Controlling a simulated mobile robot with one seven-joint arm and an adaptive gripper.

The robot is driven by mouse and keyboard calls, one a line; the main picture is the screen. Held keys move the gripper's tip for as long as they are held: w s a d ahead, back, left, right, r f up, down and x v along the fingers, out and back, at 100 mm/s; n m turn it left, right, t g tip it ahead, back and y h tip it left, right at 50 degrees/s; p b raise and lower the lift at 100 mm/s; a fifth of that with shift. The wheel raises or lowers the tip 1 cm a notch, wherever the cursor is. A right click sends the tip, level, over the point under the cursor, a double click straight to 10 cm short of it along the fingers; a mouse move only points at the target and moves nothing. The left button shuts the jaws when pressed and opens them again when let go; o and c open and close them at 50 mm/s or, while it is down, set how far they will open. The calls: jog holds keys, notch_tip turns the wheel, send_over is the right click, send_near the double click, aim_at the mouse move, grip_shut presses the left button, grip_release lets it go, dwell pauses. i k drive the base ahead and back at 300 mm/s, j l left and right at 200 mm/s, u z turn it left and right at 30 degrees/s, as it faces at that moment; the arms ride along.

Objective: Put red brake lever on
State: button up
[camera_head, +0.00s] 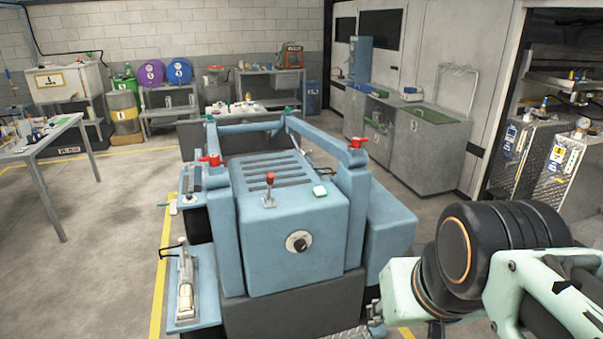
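A lever with a red knob (269,178) stands upright on top of the blue machine (290,245), near its front edge. Two red handles also show on the machine's frame, one at the left post (210,159) and one at the right post (358,142). I cannot tell from the picture which of these is the brake lever. My arm reaches in from the lower right. A small dark part at its far end, beside the machine's lower right, may belong to my gripper; its fingers cannot be made out.
A black round knob (298,242) is on the machine's front. A metal lever (185,290) sits on the left side step. A table (45,140) stands at left, grey cabinets (425,150) at back right. Floor (110,225) left of the machine is clear.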

aim_at(270, 176)
jog(key=j+z, duration=0.55)
jog(key=j, duration=0.15)
jog(key=k+j+z, duration=0.1)
jog(key=j, duration=0.25)
jog(key=k+j+z, duration=0.15)
jog(key=j, duration=0.25)
jog(key=k+j, duration=0.1)
jog(key=j, duration=0.25)
jog(key=k+j, duration=0.1)
jog(key=j, duration=0.3)
jog(key=k+j, duration=0.1)
jog(key=j, duration=0.25)
jog(key=k+j+z, duration=0.1)
jog(key=j, duration=0.3)
jog(key=k+j, duration=0.15)
jog(key=j, duration=0.2)
jog(key=i+l+z, duration=0.3)
jog(key=i+l, duration=0.4)
jog(key=i, duration=0.05)
